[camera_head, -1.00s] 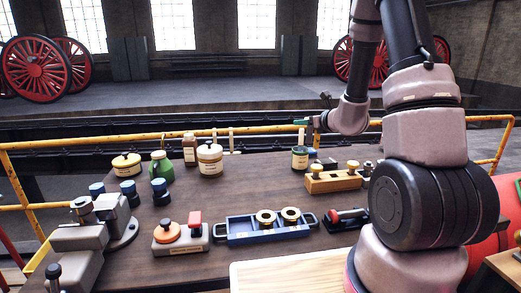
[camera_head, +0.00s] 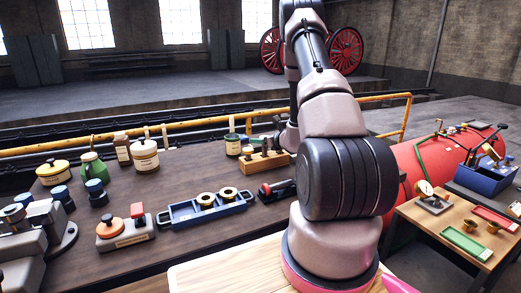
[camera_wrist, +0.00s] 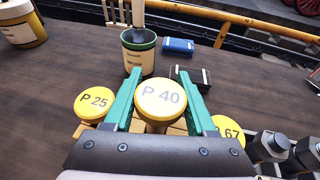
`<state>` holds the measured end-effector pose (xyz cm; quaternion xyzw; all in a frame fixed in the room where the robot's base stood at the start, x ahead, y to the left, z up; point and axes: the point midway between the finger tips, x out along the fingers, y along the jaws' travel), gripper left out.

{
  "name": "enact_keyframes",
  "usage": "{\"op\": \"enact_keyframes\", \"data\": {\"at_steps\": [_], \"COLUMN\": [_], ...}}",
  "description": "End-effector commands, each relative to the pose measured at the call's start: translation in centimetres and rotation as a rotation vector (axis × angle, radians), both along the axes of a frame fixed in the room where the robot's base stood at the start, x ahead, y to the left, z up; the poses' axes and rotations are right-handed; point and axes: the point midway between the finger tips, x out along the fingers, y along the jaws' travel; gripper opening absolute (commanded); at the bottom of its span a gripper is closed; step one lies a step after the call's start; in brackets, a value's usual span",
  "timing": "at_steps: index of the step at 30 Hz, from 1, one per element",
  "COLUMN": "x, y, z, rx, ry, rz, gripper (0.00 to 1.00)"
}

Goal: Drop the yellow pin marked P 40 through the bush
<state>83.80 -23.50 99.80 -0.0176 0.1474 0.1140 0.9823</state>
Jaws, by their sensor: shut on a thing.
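The yellow pin marked P 40 (camera_wrist: 160,97) is between the green fingers of my gripper (camera_wrist: 158,78), which is shut on it. Its round head faces the wrist camera; its shank is mostly hidden, so I cannot tell how far it sits in the wooden block. Yellow pins P 25 (camera_wrist: 95,102) and P 67 (camera_wrist: 229,130) are on either side. The wooden block (camera_head: 264,163) stands at the right of the dark bench in the head view. Two brass bushes (camera_head: 206,199) (camera_head: 229,193) sit in a blue tray (camera_head: 183,212) in front of the block.
A red-handled tool (camera_head: 277,189) lies right of the tray. A green-rimmed pot (camera_head: 232,145) stands behind the block. Cans and bottles line the bench's left and back. A small wooden table (camera_head: 436,222) with a gauge, brass rings and coloured trays stands at right, by a red boiler.

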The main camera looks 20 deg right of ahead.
Motion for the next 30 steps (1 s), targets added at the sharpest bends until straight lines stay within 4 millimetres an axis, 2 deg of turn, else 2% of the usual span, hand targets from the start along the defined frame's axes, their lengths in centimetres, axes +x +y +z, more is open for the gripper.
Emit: {"op": "enact_keyframes", "data": {"at_steps": [7,18,19,21,30], "x": [0.0,0.0,0.0,0.0,0.0], "y": [0.0,0.0,0.0,0.0,0.0], "z": [-3.4,-3.8,-3.9,-3.9,-3.8], "rx": [0.002,0.001,0.001,0.001,0.001], "ry": [0.002,0.0,0.001,0.001,0.001], "rz": [-0.002,-0.001,0.0,0.0,0.0], "gripper": [0.0,0.0,0.6,0.86,0.86]}}
